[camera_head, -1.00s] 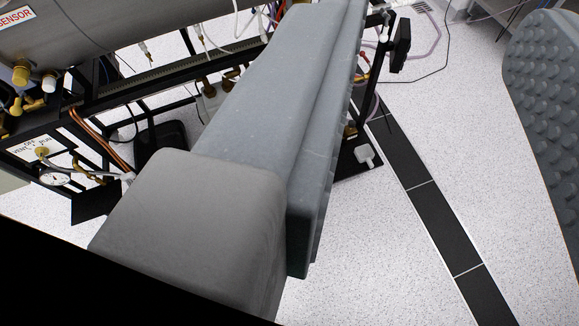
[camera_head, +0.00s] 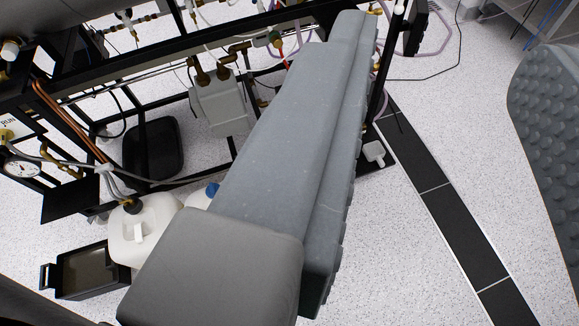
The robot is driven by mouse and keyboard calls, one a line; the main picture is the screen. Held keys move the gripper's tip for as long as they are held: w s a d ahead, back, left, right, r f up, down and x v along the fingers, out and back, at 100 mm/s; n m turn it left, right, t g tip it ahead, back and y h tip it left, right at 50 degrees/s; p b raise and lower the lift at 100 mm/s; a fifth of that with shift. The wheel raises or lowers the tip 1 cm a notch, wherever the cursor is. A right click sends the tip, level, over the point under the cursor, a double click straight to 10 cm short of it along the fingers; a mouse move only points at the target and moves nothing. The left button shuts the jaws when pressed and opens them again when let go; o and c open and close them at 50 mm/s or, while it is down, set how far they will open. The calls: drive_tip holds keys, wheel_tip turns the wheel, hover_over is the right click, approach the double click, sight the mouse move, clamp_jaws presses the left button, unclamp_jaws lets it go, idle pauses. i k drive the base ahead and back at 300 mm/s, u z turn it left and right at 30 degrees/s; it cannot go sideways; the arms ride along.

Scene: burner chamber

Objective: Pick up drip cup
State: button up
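My gripper (camera_head: 450,60) is open, with its two large grey padded fingers far apart and bare floor between them. The left finger crosses the middle of the view and the right finger stands at the right edge. A small pale square cup-like piece (camera_head: 375,152) sits low on a black base at the rig's right end, just right of the left finger. It may be the drip cup, but I cannot tell for sure. My gripper is not touching it. The left finger hides part of the rig.
A black-framed rig (camera_head: 80,85) with pipes and hoses fills the upper left. White jugs (camera_head: 150,225), a grey canister (camera_head: 220,105) and an open black box (camera_head: 95,272) stand low there. A black floor strip (camera_head: 440,210) runs across clear speckled floor at right.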

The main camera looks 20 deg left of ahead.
sight(373, 151)
drive_tip(key=z, duration=0.45)
drive_tip(key=i, duration=1.8)
drive_tip(key=u, duration=0.45)
